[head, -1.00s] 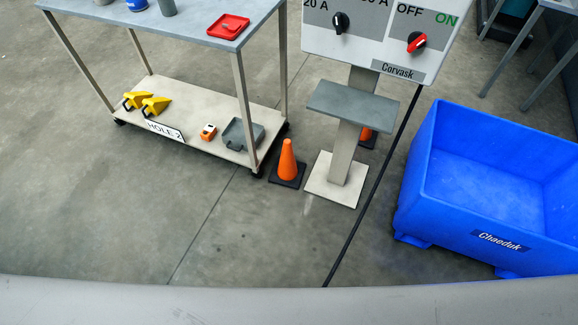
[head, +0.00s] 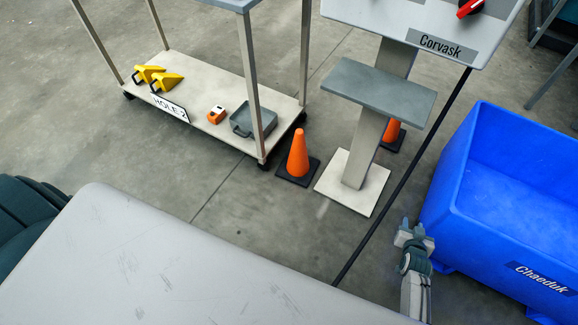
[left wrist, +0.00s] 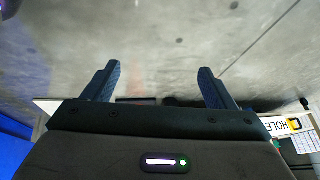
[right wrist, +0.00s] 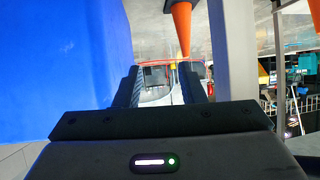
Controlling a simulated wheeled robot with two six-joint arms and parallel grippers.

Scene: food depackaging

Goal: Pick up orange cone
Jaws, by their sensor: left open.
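An orange cone (head: 298,154) on a dark square base stands upright on the floor between the cart and the pedestal. A second orange cone (head: 391,131) stands behind the pedestal, partly hidden. My right gripper (head: 411,230) is low beside the blue bin, right of and nearer than both cones. In the right wrist view its fingers (right wrist: 162,80) are apart with nothing between them, and an orange cone (right wrist: 181,25) appears upside down beyond the fingertips. My left gripper (left wrist: 158,75) shows only in the left wrist view, open and empty, with floor beyond it.
The blue bin (head: 455,185) stands at right. The cart's lower shelf (head: 200,93) holds yellow pieces and a grey tray. Open floor lies in front of the cart.

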